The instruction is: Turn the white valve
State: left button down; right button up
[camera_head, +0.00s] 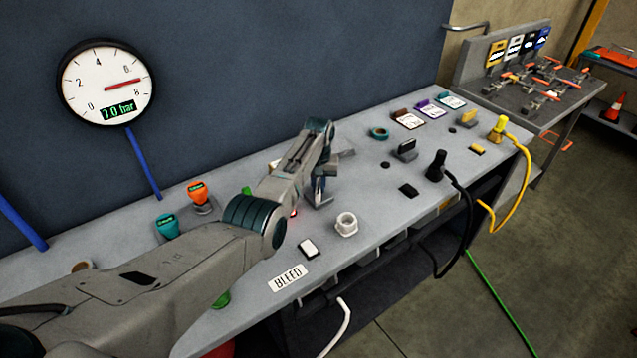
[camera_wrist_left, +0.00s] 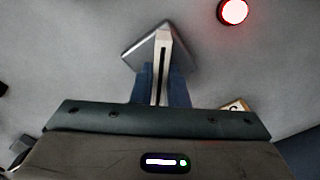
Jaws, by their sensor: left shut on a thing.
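My left gripper (camera_head: 319,190) reaches down to the grey bench top, just left of a white round fitting. In the left wrist view its blue fingers (camera_wrist_left: 160,90) are shut on a slim white bar with a dark slot, which I take to be the handle of the white valve (camera_wrist_left: 164,42). A grey square plate (camera_wrist_left: 136,53) lies under the bar, turned at an angle to it. In the head view my gripper and arm mostly hide the valve. My right gripper is not in view.
The white fitting (camera_head: 346,224) and a BLEED label (camera_head: 288,278) are near the front edge. Teal (camera_head: 166,226) and orange (camera_head: 197,192) knobs stand left. A red light (camera_wrist_left: 234,11) glows nearby. The wall gauge (camera_head: 106,82) reads 7.0 bar. Black cable (camera_head: 462,205) hangs right.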

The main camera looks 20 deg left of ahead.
aim_at(319, 186)
pick_arm(q)
jog(key=n, duration=0.4)
jog(key=shift+r+p, duration=0.1)
jog(key=shift+p, duration=0.25)
jog(key=shift+n, duration=1.9)
jog(key=c, duration=1.4)
grip_release()
jog(key=shift+c, duration=0.2)
notch_tip(319, 186, up, 11)
jog(key=b, duration=0.2)
